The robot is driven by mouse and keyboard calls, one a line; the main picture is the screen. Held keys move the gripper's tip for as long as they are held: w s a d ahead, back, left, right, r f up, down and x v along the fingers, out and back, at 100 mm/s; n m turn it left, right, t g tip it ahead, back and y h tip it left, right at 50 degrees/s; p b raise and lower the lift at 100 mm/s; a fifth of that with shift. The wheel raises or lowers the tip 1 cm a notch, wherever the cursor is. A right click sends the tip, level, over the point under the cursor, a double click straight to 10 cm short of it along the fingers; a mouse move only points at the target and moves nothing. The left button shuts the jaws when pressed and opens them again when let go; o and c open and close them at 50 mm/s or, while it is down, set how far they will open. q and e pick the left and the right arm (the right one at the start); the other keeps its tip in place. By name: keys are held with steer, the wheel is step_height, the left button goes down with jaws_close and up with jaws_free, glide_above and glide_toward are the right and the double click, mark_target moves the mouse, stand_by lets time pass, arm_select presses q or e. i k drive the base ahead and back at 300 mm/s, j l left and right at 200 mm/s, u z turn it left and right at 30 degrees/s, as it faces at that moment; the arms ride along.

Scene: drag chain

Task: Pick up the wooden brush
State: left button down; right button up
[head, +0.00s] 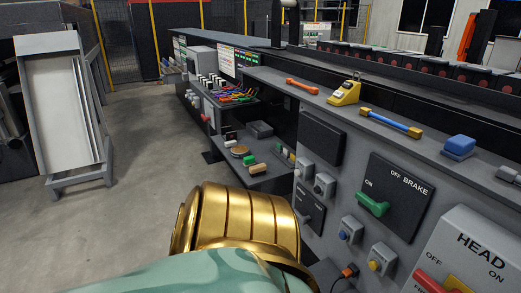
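Several small items lie on a low grey shelf (270,178) in the middle of the head view. Among them are a round tan-brown item (240,151), a green and yellow block (249,160) and a small brown block (257,168). They are too small for me to tell which, if any, is the wooden brush. A gold and teal part of my own arm fills the bottom middle, in front of the console and below the shelf. Neither of my grippers shows.
A grey control console (340,190) with levers and knobs runs along the right. An orange-handled tool (302,85), a yellow device (345,93) and a blue-yellow bar (391,122) lie on its ledge. A tilted white-grey rack (62,105) stands left. The floor (130,190) between is clear.

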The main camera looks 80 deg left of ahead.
mark_target(258, 169)
steer(key=u, duration=2.5)
